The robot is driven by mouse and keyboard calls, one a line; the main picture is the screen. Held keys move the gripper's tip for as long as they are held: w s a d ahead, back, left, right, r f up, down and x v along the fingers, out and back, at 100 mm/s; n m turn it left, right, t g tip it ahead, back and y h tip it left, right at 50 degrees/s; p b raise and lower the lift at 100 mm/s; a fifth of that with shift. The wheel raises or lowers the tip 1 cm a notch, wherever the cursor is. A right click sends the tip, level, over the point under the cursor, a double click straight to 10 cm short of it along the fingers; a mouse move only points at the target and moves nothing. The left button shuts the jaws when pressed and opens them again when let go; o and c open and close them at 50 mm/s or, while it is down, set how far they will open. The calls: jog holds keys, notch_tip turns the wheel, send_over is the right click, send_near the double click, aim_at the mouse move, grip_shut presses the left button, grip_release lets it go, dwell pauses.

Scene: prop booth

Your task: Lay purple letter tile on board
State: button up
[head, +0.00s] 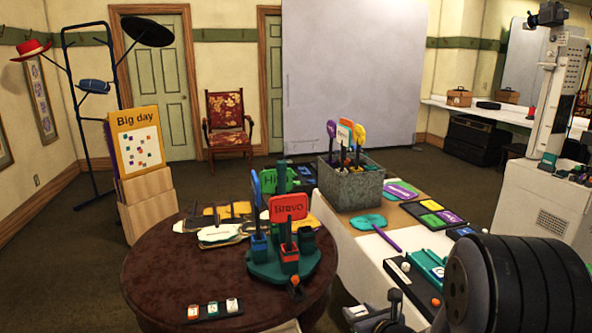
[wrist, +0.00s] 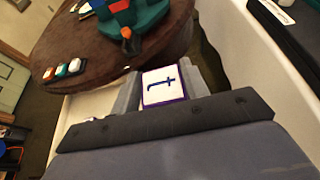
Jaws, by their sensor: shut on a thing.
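The purple letter tile (wrist: 163,86) has a white face with a purple rim and a dark letter that looks like a "t". My gripper (wrist: 162,80) is shut on it, with a grey finger on either side, in the wrist view. The tile is held apart from the round table, near its edge. In the head view, my gripper (head: 375,316) shows at the bottom, right of the table.
The round brown table (head: 165,275) carries a teal stand (head: 285,265) with a "Bravo" sign (head: 288,207) and a small orange-tipped item (head: 295,287) near its edge. A white table (head: 360,250) with a grey bin (head: 350,185) stands to the right. Bare tabletop surrounds the tile row.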

aim_at(360, 313)
notch_tip(360, 313, up, 10)
jog(key=p, duration=0.8)
jog(key=shift+f, duration=0.25)
